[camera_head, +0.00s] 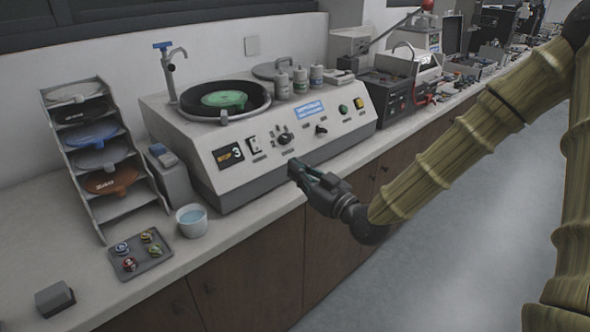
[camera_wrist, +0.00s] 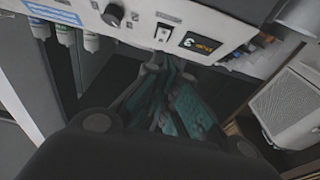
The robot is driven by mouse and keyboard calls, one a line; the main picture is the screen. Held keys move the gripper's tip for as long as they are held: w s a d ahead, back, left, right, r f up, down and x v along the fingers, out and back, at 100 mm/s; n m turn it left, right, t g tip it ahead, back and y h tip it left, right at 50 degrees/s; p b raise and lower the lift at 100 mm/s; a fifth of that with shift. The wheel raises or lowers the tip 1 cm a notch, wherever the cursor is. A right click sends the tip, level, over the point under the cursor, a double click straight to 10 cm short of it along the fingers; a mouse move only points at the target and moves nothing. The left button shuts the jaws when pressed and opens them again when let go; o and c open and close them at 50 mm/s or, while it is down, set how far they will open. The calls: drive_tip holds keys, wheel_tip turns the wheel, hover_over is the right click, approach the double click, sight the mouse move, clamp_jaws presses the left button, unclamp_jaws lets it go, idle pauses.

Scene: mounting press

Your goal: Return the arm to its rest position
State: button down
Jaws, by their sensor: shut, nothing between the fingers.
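My arm reaches in from the right in the head view. My gripper (camera_head: 305,177) is at the front of the grey-white machine (camera_head: 225,177), close to the lower edge of its control panel and above the counter's front edge. In the wrist view my gripper (camera_wrist: 165,115) shows green finger pads close together, with nothing between them. The machine's panel (camera_wrist: 195,25) with a dial, a switch and a lit display is just beyond the fingers. Whether the fingers touch the panel cannot be told.
More equipment (camera_head: 385,92) stands further right. The floor (camera_head: 450,260) is clear.

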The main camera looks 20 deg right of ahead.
drive_tip(key=shift+f, duration=0.1)
drive_tip(key=s+a+f+m+g+h+p, duration=0.1)
drive_tip(key=s+f+g, duration=0.25)
drive_tip(key=f, duration=0.55)
drive_tip(key=s+a+f+m+g+h, duration=0.1)
drive_tip(key=s+f+g+h, duration=0.3)
drive_tip(key=f, duration=0.6)
drive_tip(key=s+f+m+g+y+p, duration=0.1)
drive_tip(key=s+f+g, duration=0.1)
drive_tip(key=s+f, duration=0.5)
drive_tip(key=s+d+f+m+g+h, duration=0.1)
drive_tip(key=s+f+g, duration=0.3)
drive_tip(key=s+f, duration=0.5)
drive_tip(key=s+d+f+m+g+h+p, duration=0.1)
drive_tip(key=s+d+f+g+h, duration=0.1)
drive_tip(key=s+f, duration=0.7)
drive_tip(key=s+g+h, duration=0.1)
drive_tip(key=s+g, duration=0.1)
drive_tip(key=s, duration=0.4)
drive_tip(key=shift+s, duration=0.2)
